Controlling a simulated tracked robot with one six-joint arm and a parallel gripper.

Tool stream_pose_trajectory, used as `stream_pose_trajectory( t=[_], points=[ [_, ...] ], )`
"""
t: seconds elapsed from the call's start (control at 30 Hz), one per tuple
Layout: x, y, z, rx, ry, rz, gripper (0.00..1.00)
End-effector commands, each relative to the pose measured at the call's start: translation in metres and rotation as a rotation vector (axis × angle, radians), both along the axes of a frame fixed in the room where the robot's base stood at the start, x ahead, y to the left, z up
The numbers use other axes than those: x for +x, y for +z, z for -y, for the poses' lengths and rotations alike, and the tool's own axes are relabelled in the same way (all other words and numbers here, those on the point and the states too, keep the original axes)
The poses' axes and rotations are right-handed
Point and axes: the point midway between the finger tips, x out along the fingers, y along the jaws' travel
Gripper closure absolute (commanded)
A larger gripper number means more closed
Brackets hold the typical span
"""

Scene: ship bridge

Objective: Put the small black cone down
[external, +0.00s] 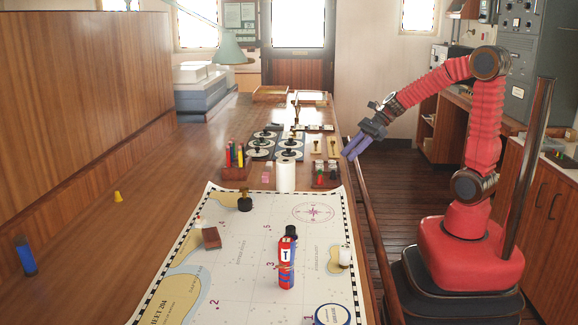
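My gripper (353,148), with bluish fingers, hangs in the air near the right edge of the long wooden table. Its two fingers show as close prongs; whether they are open or shut is too small to tell, and I see no cone between them. I cannot pick out the small black cone for certain. A small dark, knobbed piece (245,201) stands on the chart's upper left part. Several dark pieces stand on round discs (265,142) farther back.
The chart (225,265) covers the table's near part. On it are a brown block (211,238), a white cylinder (345,256) and a round blue-white tin (335,315). A white roll (286,177) and pen holder (236,171) stand behind. A yellow cone (118,197) stands left; table around it is clear.

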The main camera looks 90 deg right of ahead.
Motion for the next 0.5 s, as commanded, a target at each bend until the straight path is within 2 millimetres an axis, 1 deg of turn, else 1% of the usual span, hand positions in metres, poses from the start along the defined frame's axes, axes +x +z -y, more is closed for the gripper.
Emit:
stream_pose_trajectory(
  t=[0.03,0.1,0.27,0.5],
  points=[
    [0.006,-0.007,-0.003,0.002,0.004,-0.003,0.67],
    [0.013,-0.014,-0.007,0.002,0.004,-0.003,0.67],
    [0.027,-0.028,-0.012,0.000,0.003,-0.002,0.67],
    [0.031,-0.032,-0.013,0.000,0.000,-0.001,0.67]
  ],
)
